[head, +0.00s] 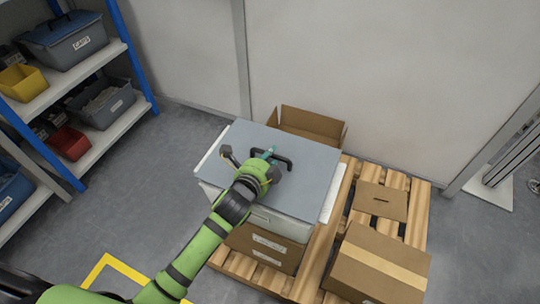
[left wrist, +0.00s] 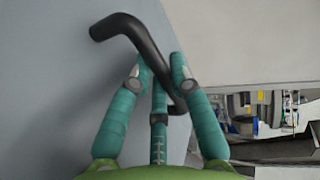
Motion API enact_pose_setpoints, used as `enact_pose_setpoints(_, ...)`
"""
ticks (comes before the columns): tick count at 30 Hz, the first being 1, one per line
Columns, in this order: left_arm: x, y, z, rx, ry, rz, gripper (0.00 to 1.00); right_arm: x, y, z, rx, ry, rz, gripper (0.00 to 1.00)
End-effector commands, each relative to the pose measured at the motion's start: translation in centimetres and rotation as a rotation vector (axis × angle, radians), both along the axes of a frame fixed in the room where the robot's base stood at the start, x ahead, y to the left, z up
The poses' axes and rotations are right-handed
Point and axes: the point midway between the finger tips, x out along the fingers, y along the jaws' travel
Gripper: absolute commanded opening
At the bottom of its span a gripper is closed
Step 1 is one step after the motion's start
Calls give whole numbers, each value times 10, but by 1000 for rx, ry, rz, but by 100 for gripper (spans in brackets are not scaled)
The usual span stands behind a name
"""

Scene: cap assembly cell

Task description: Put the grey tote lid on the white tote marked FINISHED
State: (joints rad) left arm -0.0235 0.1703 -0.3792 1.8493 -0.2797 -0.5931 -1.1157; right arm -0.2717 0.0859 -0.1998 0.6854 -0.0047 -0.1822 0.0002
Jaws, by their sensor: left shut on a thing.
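The grey tote lid (head: 300,150) lies flat over the white tote (head: 265,215), with strips of the tote's white rim showing at left and right. I cannot tell whether the lid touches the rim all round. The tote's front label is too small to read. My left gripper (head: 266,158) is over the middle of the lid, shut on its black handle (head: 285,163). In the left wrist view, the teal fingers of my left gripper (left wrist: 163,75) close around the black handle (left wrist: 135,42) above the grey lid (left wrist: 45,90). My right gripper is not in view.
The tote stands on a brown box (head: 263,247) on a wooden pallet (head: 310,262). Other cartons (head: 385,265) are at right, and an open carton (head: 310,124) is behind, near the wall. A blue-and-white shelf (head: 100,140) with bins stands at left.

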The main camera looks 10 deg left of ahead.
Motion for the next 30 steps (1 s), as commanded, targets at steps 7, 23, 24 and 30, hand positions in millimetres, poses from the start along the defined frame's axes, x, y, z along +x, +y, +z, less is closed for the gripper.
enact_pose_setpoints(7,0,0,-5,0,-2,-1,0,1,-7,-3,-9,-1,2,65)
enact_pose_setpoints(23,0,0,-13,-1,-2,-1,48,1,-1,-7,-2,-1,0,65)
enact_pose_setpoints(24,0,0,-13,-1,-2,-1,48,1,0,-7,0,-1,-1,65)
enact_pose_setpoints(30,0,0,-13,0,-1,0,48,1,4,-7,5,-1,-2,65)
